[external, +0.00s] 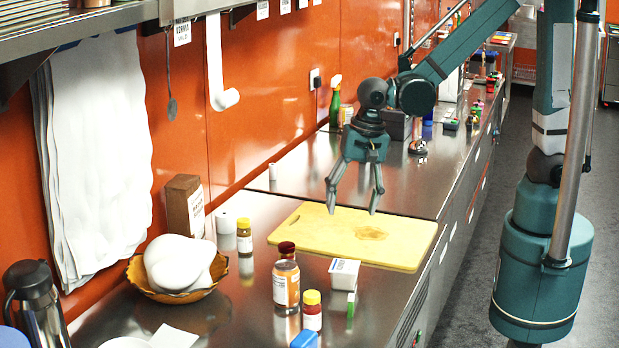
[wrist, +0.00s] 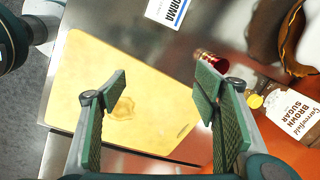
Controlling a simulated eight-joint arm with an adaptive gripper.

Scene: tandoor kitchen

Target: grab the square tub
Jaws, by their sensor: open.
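The square tub (external: 344,273) is small and white, and stands on the steel counter just off the near edge of the yellow cutting board (external: 300,240). In the wrist view a white thing with a blue "FORMA" label (wrist: 168,10), cut off by the top edge, appears to be this tub. My gripper (external: 352,208) is open and empty, pointing down above the board, farther back than the tub. In the wrist view its two fingers (wrist: 160,88) are wide apart with only the board beneath and nothing between them.
A bowl with white dough (external: 178,265) and a brown carton (external: 184,205) stand to the left. The counter's front edge lies right of the tub.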

